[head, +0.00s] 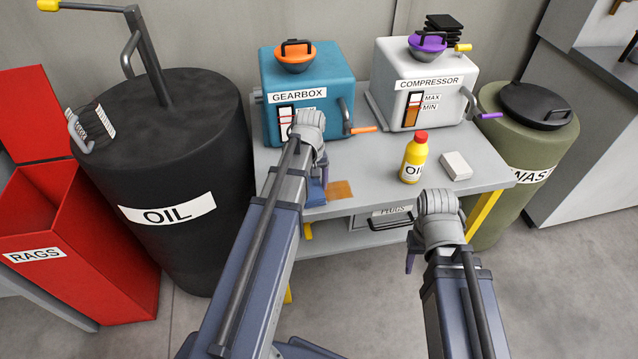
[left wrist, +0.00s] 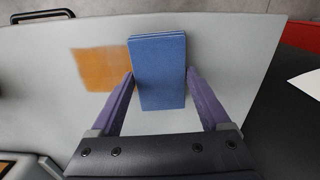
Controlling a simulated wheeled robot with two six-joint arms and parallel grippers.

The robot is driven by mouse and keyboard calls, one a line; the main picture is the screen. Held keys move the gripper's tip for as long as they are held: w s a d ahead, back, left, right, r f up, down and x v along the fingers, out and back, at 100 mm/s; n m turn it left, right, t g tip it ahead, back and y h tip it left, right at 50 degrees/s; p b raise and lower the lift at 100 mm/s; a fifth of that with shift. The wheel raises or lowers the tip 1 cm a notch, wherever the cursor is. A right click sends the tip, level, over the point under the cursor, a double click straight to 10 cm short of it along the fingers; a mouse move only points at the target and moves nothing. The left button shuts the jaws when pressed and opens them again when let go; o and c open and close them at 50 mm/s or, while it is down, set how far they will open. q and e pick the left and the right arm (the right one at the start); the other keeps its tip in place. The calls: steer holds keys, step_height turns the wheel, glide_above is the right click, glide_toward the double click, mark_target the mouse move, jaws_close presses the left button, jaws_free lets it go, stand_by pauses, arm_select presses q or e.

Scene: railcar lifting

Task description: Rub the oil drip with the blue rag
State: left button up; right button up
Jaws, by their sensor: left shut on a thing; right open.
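The blue rag (left wrist: 158,65) is a folded blue block between the two fingers of my left gripper (left wrist: 160,82) in the left wrist view. In the head view my left gripper (head: 319,178) is over the bench's front edge, largely hidden behind its own wrist, with a bit of the rag (head: 315,194) showing below. The oil drip (head: 340,190) is an orange-brown patch on the bench top, just right of the rag. In the left wrist view the drip (left wrist: 95,68) lies left of the rag, close beside it. My right gripper (head: 411,248) is open, in front of the bench, partly hidden.
The grey bench (head: 375,185) carries the teal gearbox (head: 330,75), the white compressor (head: 412,70), a yellow oil bottle (head: 413,160) and a small white box (head: 456,166). A black oil drum (head: 165,150) and red rags bin (head: 75,235) stand left; a waste drum (head: 520,150) stands right.

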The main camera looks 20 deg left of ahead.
arm_select(q)
steer(key=shift+a+f, duration=0.1)
steer(key=shift+f, duration=0.1)
steer(key=shift+s+r, duration=0.1)
steer(key=shift+w+d, duration=0.6)
steer(key=shift+d, duration=0.25)
steer(key=shift+w+d, duration=0.6)
steer(key=shift+d, duration=0.25)
steer(key=shift+w+d, duration=0.1)
steer(key=shift+w+d, duration=0.5)
steer(key=shift+d, duration=0.3)
steer(key=shift+w+d, duration=0.5)
steer(key=shift+d, duration=0.3)
steer(key=shift+w+d, duration=0.1)
steer(key=shift+w+d, duration=0.55)
steer(key=shift+d, duration=0.25)
steer(key=shift+w+d, duration=0.55)
steer(key=shift+d, duration=0.25)
